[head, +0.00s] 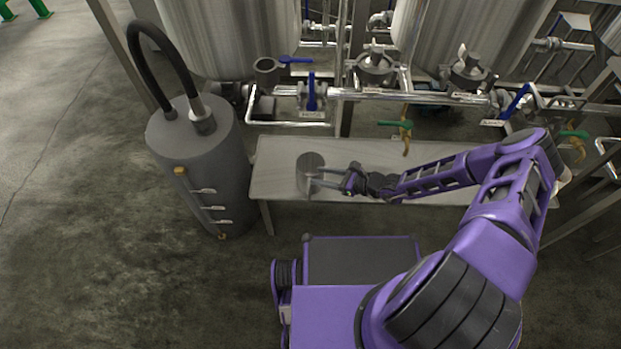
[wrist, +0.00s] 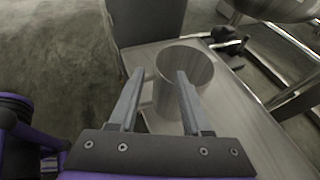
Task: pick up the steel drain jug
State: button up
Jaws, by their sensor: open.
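The steel drain jug (head: 308,172) stands upright on the left part of a low metal bench (head: 275,158). In the wrist view the jug (wrist: 186,72) shows its round open mouth, and its body lies ahead of and partly between the fingers. My gripper (head: 328,178) reaches in from the right at the jug. In the wrist view my gripper (wrist: 158,80) is open, with the left finger by the jug's left side and the right finger overlapping its body. Whether a finger touches the jug, I cannot tell. The jug's lower part is partly hidden by the fingers.
A grey cylinder (head: 200,160) with a black hose stands left of the bench. Behind the bench run pipes with a blue valve handle (head: 311,92) and a green valve handle (head: 394,124). The bench right of the jug is bare beneath my arm.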

aim_at(300, 173)
jog(key=shift+b+x, duration=0.5)
jog(key=shift+x, duration=2.65)
grip_shut()
jog(key=shift+s, duration=0.1)
